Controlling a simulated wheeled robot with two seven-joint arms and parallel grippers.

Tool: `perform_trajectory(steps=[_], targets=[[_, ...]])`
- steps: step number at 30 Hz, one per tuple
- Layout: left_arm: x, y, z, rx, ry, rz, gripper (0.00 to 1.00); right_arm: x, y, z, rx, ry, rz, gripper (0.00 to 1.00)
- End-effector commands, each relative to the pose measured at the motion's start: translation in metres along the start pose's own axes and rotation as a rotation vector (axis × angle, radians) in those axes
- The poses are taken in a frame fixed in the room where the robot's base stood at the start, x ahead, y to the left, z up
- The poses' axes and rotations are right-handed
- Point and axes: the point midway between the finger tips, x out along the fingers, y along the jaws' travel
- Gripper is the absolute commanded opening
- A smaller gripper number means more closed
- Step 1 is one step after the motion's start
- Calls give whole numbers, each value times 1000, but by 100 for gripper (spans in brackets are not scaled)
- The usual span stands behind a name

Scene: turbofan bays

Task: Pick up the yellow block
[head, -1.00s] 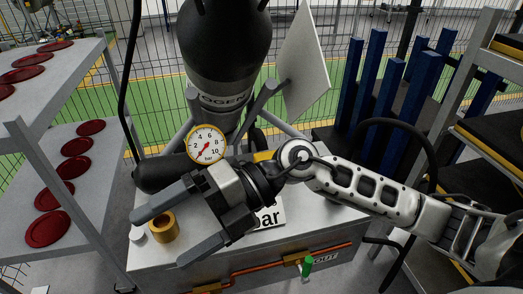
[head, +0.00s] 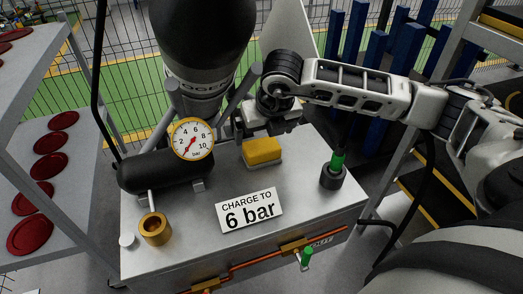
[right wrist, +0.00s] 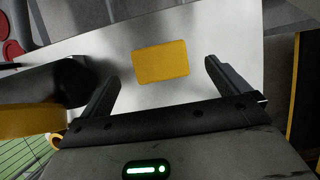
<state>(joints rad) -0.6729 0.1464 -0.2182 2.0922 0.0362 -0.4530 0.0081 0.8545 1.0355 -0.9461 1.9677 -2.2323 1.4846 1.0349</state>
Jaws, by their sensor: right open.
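The yellow block (head: 262,150) sits on the metal top of the bench, behind the "charge to 6 bar" sign. It also shows in the right wrist view (right wrist: 161,62). My right gripper (head: 264,128) is just above and behind the block in the head view, pointing down. In the right wrist view my right gripper (right wrist: 160,72) is open. Its two fingers are spread wider than the block, which appears between and slightly beyond their tips, untouched. My left gripper is not in view.
A pressure gauge (head: 192,139) on a black cylinder stands left of the block. A large dark tank (head: 200,50) rises behind. Bare metal surrounds the block's front.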

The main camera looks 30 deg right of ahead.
Motion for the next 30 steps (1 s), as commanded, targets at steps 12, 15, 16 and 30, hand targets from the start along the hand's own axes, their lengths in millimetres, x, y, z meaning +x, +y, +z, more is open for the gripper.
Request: perform_trajectory(steps=[12,15,16,30], targets=[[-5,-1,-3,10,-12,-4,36,42,2,4,0,3,1,100],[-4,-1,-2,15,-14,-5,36,57,1,4,-1,3,1,100],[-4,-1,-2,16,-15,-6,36,60,2,4,-1,1,3,100],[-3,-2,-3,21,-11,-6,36,66,1,4,-2,0,2,58]])
